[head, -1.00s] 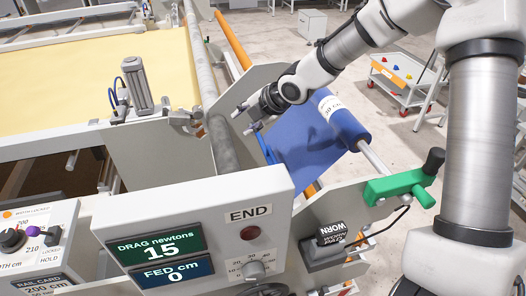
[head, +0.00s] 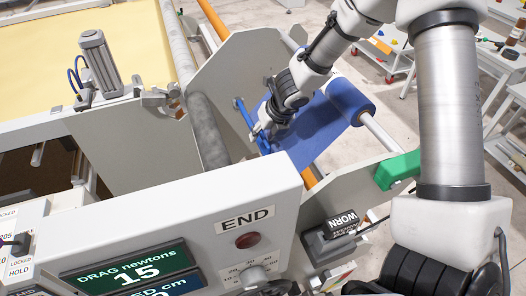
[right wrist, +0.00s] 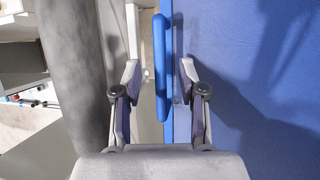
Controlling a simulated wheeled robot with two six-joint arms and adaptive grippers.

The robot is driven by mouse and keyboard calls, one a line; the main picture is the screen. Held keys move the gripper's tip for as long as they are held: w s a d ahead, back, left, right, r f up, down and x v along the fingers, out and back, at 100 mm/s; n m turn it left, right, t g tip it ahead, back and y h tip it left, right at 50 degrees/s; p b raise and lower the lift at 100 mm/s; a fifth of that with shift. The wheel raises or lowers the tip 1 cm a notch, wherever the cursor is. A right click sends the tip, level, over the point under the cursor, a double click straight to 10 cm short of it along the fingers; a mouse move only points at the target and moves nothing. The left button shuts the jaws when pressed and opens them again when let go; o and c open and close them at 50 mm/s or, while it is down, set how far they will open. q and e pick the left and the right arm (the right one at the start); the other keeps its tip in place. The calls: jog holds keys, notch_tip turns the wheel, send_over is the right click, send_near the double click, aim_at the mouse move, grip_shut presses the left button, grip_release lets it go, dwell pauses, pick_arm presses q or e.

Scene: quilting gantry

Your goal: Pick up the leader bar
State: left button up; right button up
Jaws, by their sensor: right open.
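The leader bar (head: 243,112) is a slim blue bar at the free edge of the blue cloth (head: 309,133). In the right wrist view the bar (right wrist: 160,66) runs lengthwise between the two fingers, with the cloth to its right. My right gripper (head: 262,137) is at the bar and partly hides it in the head view. Its fingers (right wrist: 160,84) are open, one on each side of the bar, with a gap on the left side; the right finger is close to the cloth edge. My left gripper is not in view.
A grey roller (head: 207,130) lies left of the bar, and an orange rail (head: 213,18) passes behind. The cloth comes off a blue roll (head: 352,98).

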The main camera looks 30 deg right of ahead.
jog(key=shift+w+d+f, duration=0.1)
jog(key=shift+w+f, duration=0.6)
jog(key=shift+s+r, duration=0.25)
jog(key=shift+s, duration=0.15)
grip_shut()
jog(key=shift+w, duration=0.1)
jog(key=shift+f, duration=0.1)
